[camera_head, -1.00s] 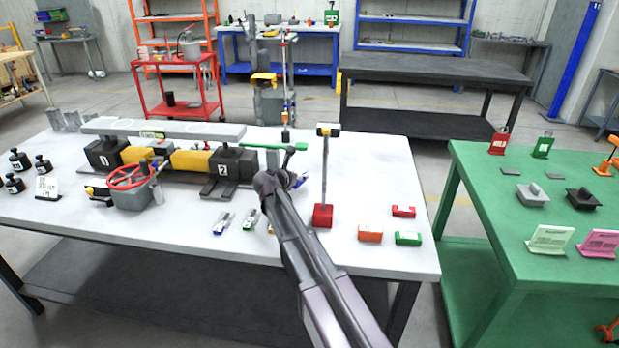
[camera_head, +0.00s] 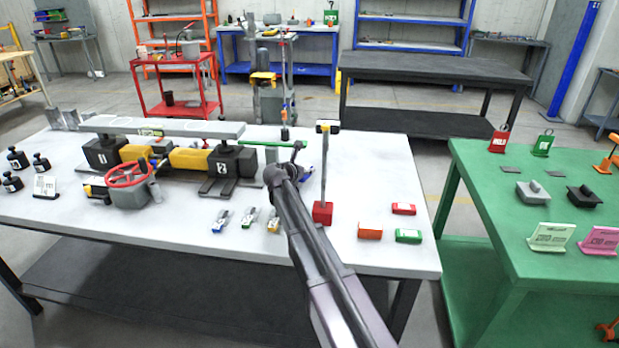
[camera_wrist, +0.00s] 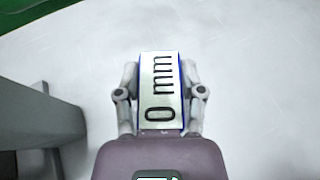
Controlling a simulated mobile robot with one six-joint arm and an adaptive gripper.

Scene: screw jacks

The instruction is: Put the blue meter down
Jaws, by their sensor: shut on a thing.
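The blue meter (camera_wrist: 161,90) is between the fingers of my gripper (camera_wrist: 160,92) in the wrist view. Its white face reads "0 mm" and blue edges show at its sides. My gripper is shut on it, with one finger on each side. White table surface shows around it; I cannot tell how high it is held. In the head view my arm hides most of the gripper, and a small blue-and-white piece shows beside the wrist (camera_head: 306,172), too small to identify.
On the white table (camera_head: 190,245) stand a jack assembly with a red handwheel (camera_head: 128,174), several small gauges (camera_head: 249,218), a post on a red base (camera_head: 322,212) and orange, red and green blocks (camera_head: 370,231). The front left of the table is clear. A grey structure (camera_wrist: 40,125) fills the wrist view's left.

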